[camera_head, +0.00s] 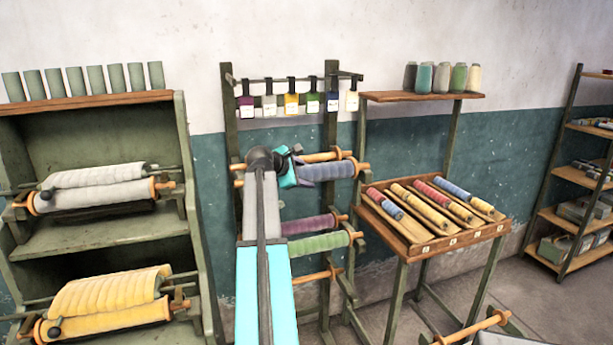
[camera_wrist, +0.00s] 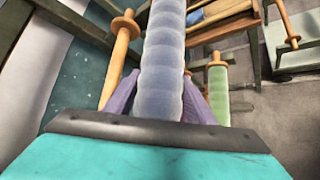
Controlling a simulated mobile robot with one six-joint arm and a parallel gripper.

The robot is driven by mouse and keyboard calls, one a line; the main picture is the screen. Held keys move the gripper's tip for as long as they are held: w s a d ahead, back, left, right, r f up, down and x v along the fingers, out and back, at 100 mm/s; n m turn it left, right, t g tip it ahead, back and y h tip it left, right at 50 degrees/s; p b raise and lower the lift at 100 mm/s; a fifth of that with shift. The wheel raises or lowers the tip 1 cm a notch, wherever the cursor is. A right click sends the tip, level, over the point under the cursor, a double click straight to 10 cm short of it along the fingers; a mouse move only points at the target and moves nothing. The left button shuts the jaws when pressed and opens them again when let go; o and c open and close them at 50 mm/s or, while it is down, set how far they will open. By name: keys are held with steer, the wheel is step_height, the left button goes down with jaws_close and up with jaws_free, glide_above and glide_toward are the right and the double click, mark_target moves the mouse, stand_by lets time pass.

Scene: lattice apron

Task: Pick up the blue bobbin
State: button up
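The blue bobbin (camera_head: 328,171) lies across the wall rack in the head view, a pale grey-blue ribbed roll with an orange end at its right. In the wrist view the blue bobbin (camera_wrist: 162,65) runs up the middle, between the two purple fingers of my gripper (camera_wrist: 161,95). One finger is on each side, very close to the roll; I cannot tell whether they press on it. In the head view my gripper (camera_head: 298,168) is at the bobbin's left end, and my arm hides part of the rack.
An empty orange spindle (camera_head: 322,156) lies just above the blue bobbin. Below are a purple bobbin (camera_head: 312,225) and a green bobbin (camera_head: 318,244). A slanted tray table (camera_head: 470,235) of small bobbins stands right; a green shelf (camera_head: 110,235) with white and yellow rolls stands left.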

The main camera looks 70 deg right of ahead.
mark_target(306, 166)
steer(key=c, duration=0.4)
steer(key=shift+o, duration=0.2)
steer(key=shift+r, duration=0.15)
steer(key=shift+r+b, duration=0.75)
steer(key=shift+r, duration=0.75)
steer(key=shift+s+a+r, duration=0.1)
steer(key=shift+s+a, duration=0.05)
steer(key=s+a+r+b, duration=0.1)
steer(key=s+a+b, duration=0.2)
steer(key=s+a, duration=0.8)
steer(key=shift+r+b, duration=0.25)
steer(key=shift+b, duration=0.15)
steer(key=shift+r, duration=0.15)
